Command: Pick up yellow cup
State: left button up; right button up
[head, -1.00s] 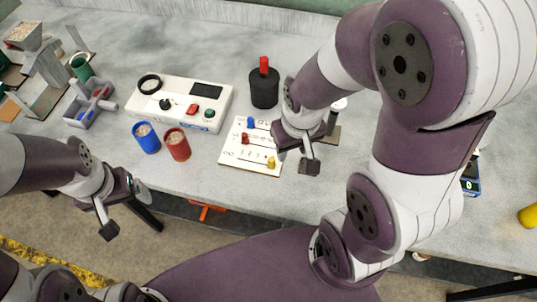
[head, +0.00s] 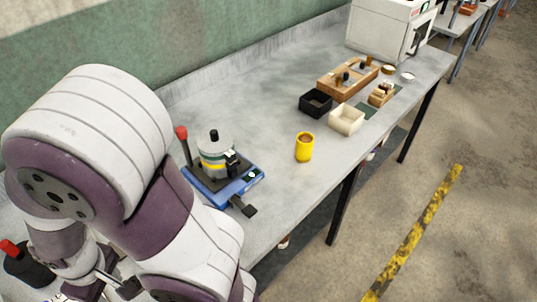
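The yellow cup (head: 304,151) stands upright on the grey table, near its front edge, with something brown inside. It stands apart from the things around it, and no gripper is at it.
A white machine (head: 385,35) stands farther back.

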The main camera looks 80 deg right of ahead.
aim_at(304, 142)
jog(key=z, duration=3.05)
